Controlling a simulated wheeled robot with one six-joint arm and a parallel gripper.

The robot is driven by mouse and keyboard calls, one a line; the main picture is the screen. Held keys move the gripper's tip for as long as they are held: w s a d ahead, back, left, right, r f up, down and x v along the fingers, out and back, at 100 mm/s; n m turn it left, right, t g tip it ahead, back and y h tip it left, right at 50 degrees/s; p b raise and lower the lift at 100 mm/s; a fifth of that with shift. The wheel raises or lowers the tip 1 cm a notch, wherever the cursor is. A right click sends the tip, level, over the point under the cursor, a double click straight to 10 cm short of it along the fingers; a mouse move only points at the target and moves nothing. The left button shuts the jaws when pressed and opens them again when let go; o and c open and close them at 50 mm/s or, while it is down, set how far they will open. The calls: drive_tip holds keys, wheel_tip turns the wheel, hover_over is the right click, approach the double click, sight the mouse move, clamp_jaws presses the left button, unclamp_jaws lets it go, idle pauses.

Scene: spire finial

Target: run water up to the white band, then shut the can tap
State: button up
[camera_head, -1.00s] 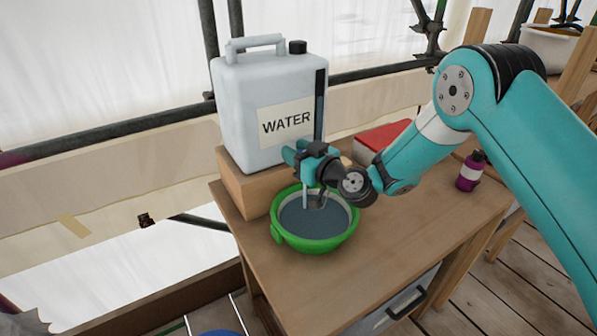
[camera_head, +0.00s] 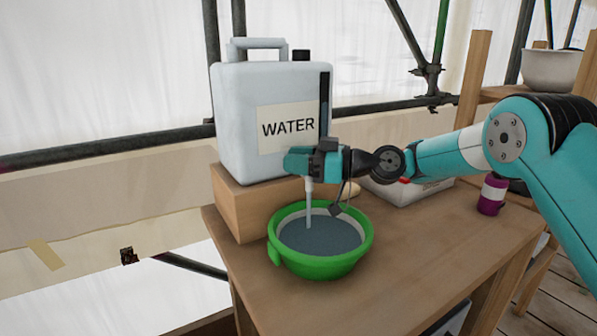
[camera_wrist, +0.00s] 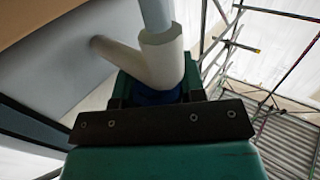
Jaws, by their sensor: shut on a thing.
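The white water can (camera_head: 240,120), labelled WATER, stands upright on a wooden block (camera_head: 238,205). Its pale tap spout (camera_wrist: 162,58) shows in the wrist view. A thin water stream (camera_head: 309,203) falls from the spout into the green bowl (camera_head: 318,268). Grey-blue water (camera_head: 325,238) fills much of the bowl. A pale band (camera_head: 285,222) shows on the inner wall above the water; how close the water is to its edge is hard to tell. My gripper (camera_head: 302,162) is at the tap, shut on the blue tap handle (camera_wrist: 155,93), which is mostly hidden by the jaws.
The bowl stands on a wooden table (camera_head: 420,250). A red-and-white box (camera_head: 410,190) lies behind my arm, and a purple bottle (camera_head: 491,195) stands at the right. A white basin (camera_head: 553,70) sits on a shelf at upper right. The table front is clear.

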drive_tip(key=shift+w+d+r+n+g, duration=0.1)
drive_tip(key=shift+w+n+g, duration=0.05)
drive_tip(key=shift+n+g, duration=0.3)
drive_tip(key=o, duration=0.9)
